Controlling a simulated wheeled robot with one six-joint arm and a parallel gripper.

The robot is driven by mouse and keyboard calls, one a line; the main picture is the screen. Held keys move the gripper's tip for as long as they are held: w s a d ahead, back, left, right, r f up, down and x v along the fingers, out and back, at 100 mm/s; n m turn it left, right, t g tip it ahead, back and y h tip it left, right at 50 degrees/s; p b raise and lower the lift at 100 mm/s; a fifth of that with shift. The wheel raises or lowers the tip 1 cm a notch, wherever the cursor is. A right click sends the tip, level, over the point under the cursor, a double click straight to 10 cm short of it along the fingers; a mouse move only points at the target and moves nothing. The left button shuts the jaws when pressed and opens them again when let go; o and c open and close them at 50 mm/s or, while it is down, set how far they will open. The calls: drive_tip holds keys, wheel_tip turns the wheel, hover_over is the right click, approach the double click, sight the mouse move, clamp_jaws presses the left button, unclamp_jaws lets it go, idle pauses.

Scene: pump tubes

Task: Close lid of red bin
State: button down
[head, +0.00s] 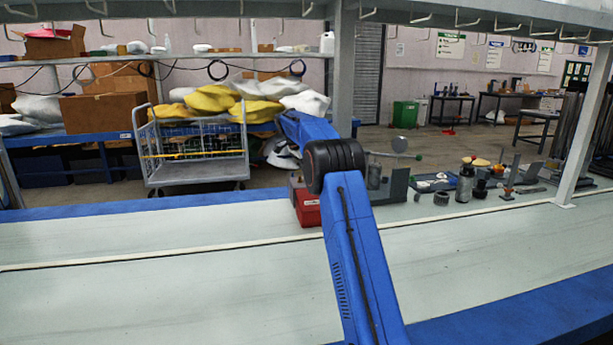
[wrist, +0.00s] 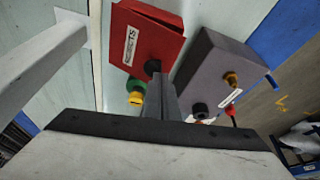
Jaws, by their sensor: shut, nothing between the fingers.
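The red bin (head: 308,212) stands on the pale bench top in the head view, partly hidden behind my blue arm. In the wrist view a red boxy part with a white label (wrist: 145,38) lies just beyond my gripper (wrist: 160,82). My gripper's fingers are together with nothing between them. The fingertips are close to the red part's near edge, beside a black round part. I cannot tell if they touch it. My gripper is hidden behind the arm in the head view. How far the lid is open is not clear.
A grey box with small knobs (wrist: 211,72) sits right beside the red part in the wrist view. A yellow-green knob (wrist: 136,92) is near the fingers. Tools and fittings, including a grey canister (head: 464,184), stand at the right. The bench's left part is clear. A post (head: 585,125) rises at right.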

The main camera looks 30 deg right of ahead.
drive_tip(key=shift+w+d+f, duration=0.25)
drive_tip(key=shift+w+f, duration=0.65)
drive_tip(key=shift+f, duration=0.3)
drive_tip(key=shift+w+d+f, duration=0.1)
drive_tip(key=shift+w+f, duration=0.2)
drive_tip(key=shift+f, duration=0.25)
drive_tip(key=shift+w+d+f, duration=0.1)
drive_tip(key=shift+w+f, duration=0.15)
drive_tip(key=shift+f, duration=0.3)
drive_tip(key=s+a+r+m, duration=0.1)
drive_tip(key=a+r, duration=0.1)
drive_tip(key=r, duration=0.6)
drive_tip(key=s+a+r+m, duration=0.1)
drive_tip(key=s+a+r, duration=0.1)
drive_tip(key=r, duration=0.5)
drive_tip(key=x, duration=0.4)
drive_tip(key=a+x, duration=0.1)
drive_tip(key=x, duration=0.7)
drive_tip(key=shift+w+a+f, duration=0.15)
drive_tip(key=shift+a+f, duration=0.1)
drive_tip(key=shift+x, duration=0.75)
drive_tip(key=shift+w+a, duration=0.1)
drive_tip(key=shift+a, duration=0.05)
